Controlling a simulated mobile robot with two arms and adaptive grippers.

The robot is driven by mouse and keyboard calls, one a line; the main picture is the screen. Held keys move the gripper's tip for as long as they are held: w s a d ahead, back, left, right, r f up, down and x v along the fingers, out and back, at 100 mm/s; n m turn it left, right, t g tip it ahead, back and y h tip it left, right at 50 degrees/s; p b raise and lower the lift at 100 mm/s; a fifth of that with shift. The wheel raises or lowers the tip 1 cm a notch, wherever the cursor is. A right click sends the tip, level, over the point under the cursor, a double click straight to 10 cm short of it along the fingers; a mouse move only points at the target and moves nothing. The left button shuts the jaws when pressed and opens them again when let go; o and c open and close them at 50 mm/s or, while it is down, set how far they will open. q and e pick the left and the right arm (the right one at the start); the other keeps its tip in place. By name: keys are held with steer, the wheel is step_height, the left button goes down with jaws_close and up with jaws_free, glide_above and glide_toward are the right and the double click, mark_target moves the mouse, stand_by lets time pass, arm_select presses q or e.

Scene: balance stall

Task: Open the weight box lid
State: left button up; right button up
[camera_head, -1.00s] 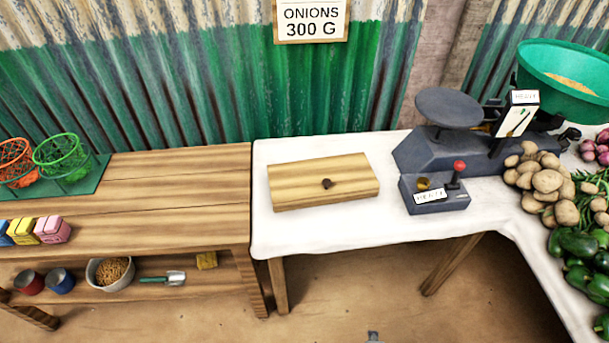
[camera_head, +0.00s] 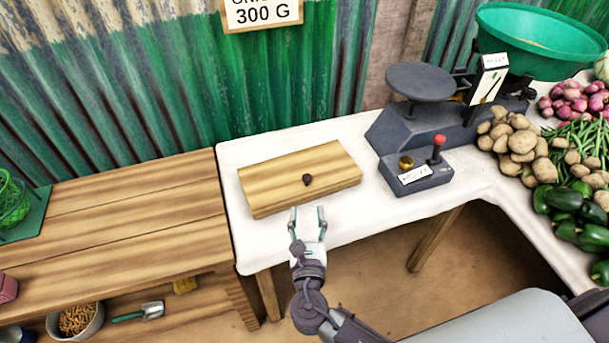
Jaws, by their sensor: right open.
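The weight box (camera_head: 275,183) is a flat wooden box on the white-covered table. Its lid (camera_head: 300,170) is shut, with a small dark knob (camera_head: 307,179) near the front middle. My right gripper (camera_head: 308,212) is open just in front of the box, its fingers pointing toward the box's front edge below the knob. Nothing shows between its fingers. I cannot tell whether the fingertips touch the box. My left gripper is not in view. The inside of the box is hidden.
A dark balance scale (camera_head: 400,130) with a green pan (camera_head: 540,30) stands right of the box. A control block (camera_head: 425,178) with a red-knobbed lever is in front of it. Potatoes (camera_head: 520,140) and peppers (camera_head: 565,200) lie farther right. A wooden bench (camera_head: 120,220) adjoins on the left.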

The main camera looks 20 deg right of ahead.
mark_target(307, 180)
steer(key=x, duration=1.2)
steer(key=shift+w+d, duration=0.1)
steer(key=shift+w, duration=0.1)
jaws_close()
